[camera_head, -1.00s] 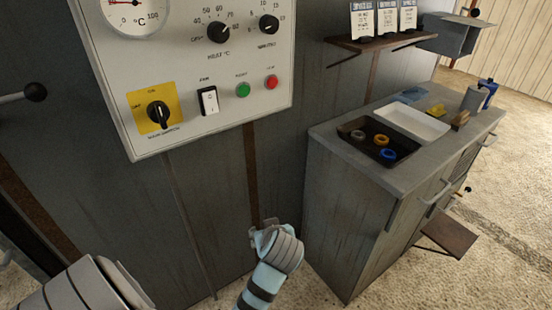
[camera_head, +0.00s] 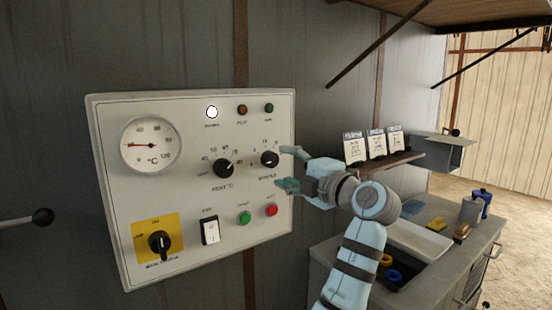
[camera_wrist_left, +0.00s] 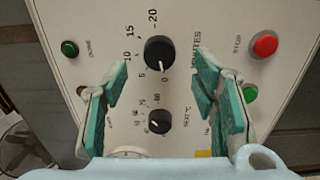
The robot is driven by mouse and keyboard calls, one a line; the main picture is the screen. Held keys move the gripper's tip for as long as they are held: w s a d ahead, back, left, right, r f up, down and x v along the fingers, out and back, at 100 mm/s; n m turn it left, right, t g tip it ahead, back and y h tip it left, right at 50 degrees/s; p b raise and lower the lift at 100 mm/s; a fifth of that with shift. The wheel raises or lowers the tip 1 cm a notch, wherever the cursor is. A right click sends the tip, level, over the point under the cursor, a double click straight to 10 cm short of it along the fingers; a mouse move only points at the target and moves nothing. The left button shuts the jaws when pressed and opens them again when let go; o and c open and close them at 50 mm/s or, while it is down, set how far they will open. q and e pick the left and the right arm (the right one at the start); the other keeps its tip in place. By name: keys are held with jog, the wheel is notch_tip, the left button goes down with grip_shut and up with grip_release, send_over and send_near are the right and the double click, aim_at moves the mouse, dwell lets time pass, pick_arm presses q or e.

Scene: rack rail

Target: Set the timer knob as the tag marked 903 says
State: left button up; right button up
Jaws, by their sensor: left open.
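The timer knob (camera_head: 270,159), black and labelled MINUTES, is at the right of the white control panel (camera_head: 188,103). In the left wrist view the knob (camera_wrist_left: 159,52) shows a white mark that appears to point near 0 on its scale. My left gripper (camera_head: 288,168) is open and empty, just right of the knob and in front of the panel. In the wrist view its green-padded fingers (camera_wrist_left: 163,75) stand either side, below the knob. Three white tags (camera_head: 354,147) (camera_head: 376,144) (camera_head: 395,142) stand on a small shelf; their print is too small to read. My right gripper is not in view.
The panel also holds a heat knob (camera_head: 223,168), a temperature dial (camera_head: 151,144), a yellow-backed main switch (camera_head: 159,243), a rocker switch (camera_head: 210,231), a green button (camera_head: 244,218) and a red one (camera_head: 271,210). A grey cabinet (camera_head: 470,250) with a white tray (camera_head: 420,240) stands right.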

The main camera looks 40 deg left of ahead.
aim_at(273, 161)
pick_arm(q)
jog(key=x, duration=0.4)
jog(key=shift+a+p, duration=0.35)
jog(key=shift+a, duration=0.05)
jog(key=shift+w, duration=0.1)
jog(key=shift+c, duration=0.5)
jog(key=c, duration=1.1)
jog(key=shift+o, duration=0.2)
